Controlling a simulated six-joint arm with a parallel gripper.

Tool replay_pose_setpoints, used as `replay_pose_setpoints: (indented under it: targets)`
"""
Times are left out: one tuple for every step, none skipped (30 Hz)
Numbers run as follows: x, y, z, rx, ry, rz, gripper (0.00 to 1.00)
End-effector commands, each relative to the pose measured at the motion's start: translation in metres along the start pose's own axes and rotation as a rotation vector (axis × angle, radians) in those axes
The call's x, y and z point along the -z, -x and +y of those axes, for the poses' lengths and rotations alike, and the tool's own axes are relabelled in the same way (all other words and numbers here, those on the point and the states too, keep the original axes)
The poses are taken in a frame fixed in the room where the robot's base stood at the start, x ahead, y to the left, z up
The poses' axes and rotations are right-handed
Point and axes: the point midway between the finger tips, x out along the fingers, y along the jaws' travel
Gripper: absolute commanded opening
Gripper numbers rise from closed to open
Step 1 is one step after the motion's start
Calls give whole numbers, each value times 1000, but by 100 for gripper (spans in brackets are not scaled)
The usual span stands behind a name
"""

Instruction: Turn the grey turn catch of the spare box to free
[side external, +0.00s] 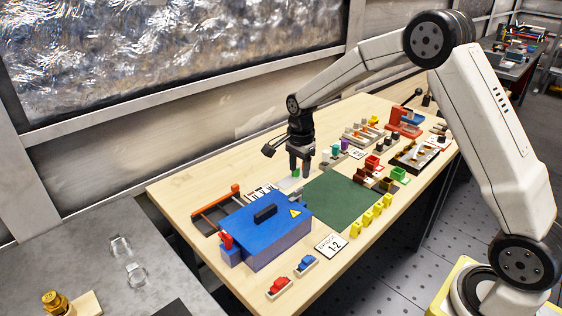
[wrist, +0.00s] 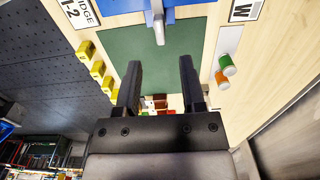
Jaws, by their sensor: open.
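The blue box (side external: 258,230) with a black handle on its lid and a yellow warning sign stands at the near left of the table in the side view. Its edge (wrist: 187,12) shows at the top of the wrist view. A grey lever (wrist: 158,24), which looks like the turn catch, sticks out from that edge toward the green mat, pointing down the picture. My gripper (side external: 300,168) is over the far edge of the mat, beyond the box. In the wrist view my gripper (wrist: 160,66) is open and empty, its fingers apart from the lever. The catch is not clear in the side view.
The green mat (side external: 338,202) is clear. Yellow pieces (side external: 366,220) and a "1-2" card (side external: 331,246) line its near side. Green (wrist: 228,64) and orange (wrist: 222,78) cylinders stand on a pale strip beside it.

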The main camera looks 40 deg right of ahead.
Motion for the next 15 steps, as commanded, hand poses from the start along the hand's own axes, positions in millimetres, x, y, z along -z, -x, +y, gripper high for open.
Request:
replay_pose_setpoints:
  targets:
    - [0, -6, 0, -3, 1, 0, 51]
    - [0, -9, 0, -2, 1, 0, 51]
    - [0, -13, 1, -3, 1, 0, 51]
    - [0, -17, 1, -3, 1, 0, 51]
    - [0, -21, 1, -3, 1, 0, 51]
    - [0, -26, 1, -3, 1, 0, 51]
    - [0, -30, 1, -3, 1, 0, 51]
    - [0, -33, 1, -3, 1, 0, 51]
    - [0, -38, 1, -2, 1, 0, 51]
    - [0, -42, 1, -3, 1, 0, 51]
    - [0, -46, 1, -3, 1, 0, 51]
    - [0, -50, 1, -2, 1, 0, 51]
    - [0, -53, 0, -1, 1, 0, 51]
    - [0, -55, 0, -1, 1, 0, 51]
    - [0, -58, 0, -1, 1, 0, 51]
